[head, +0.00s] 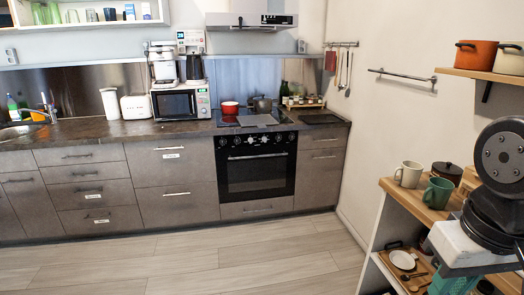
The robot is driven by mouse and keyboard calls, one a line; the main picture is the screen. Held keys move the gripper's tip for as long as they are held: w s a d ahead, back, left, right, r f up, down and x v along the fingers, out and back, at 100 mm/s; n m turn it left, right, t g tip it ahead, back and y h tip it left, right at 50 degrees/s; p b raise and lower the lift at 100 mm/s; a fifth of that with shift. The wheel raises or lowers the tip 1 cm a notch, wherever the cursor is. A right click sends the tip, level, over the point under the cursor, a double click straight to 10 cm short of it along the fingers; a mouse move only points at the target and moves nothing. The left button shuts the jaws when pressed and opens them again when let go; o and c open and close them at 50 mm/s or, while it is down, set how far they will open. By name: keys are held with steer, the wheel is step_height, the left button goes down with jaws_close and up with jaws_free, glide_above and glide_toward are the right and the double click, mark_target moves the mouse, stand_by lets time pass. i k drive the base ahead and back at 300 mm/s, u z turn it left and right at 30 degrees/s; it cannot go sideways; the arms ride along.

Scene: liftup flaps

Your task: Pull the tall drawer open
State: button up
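The grey-brown lower cabinets along the back wall hold several closed drawers. The middle cabinet has two tall fronts, an upper drawer (150,170) and a lower drawer (190,212), each with a horizontal bar handle. A small white label sits under the upper one's handle (169,148); its text is too small to read. I cannot tell for certain which front is the tall drawer. Part of my arm shows at the right edge, far from these drawers and in front of the side shelf. My gripper's fingers are not in view.
The wood floor (250,270) before the cabinets is clear. The black oven (255,175) stands right of the middle cabinet. A shelf unit (385,225) with mugs and dishes is at the right, close to my arm. Shallower drawers (85,173) are at the left.

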mark_target(319, 174)
steer(key=u, duration=0.35)
steer(key=i, duration=1.9)
steer(key=z, duration=0.45)
steer(key=i, duration=2)
steer(key=z, duration=0.75)
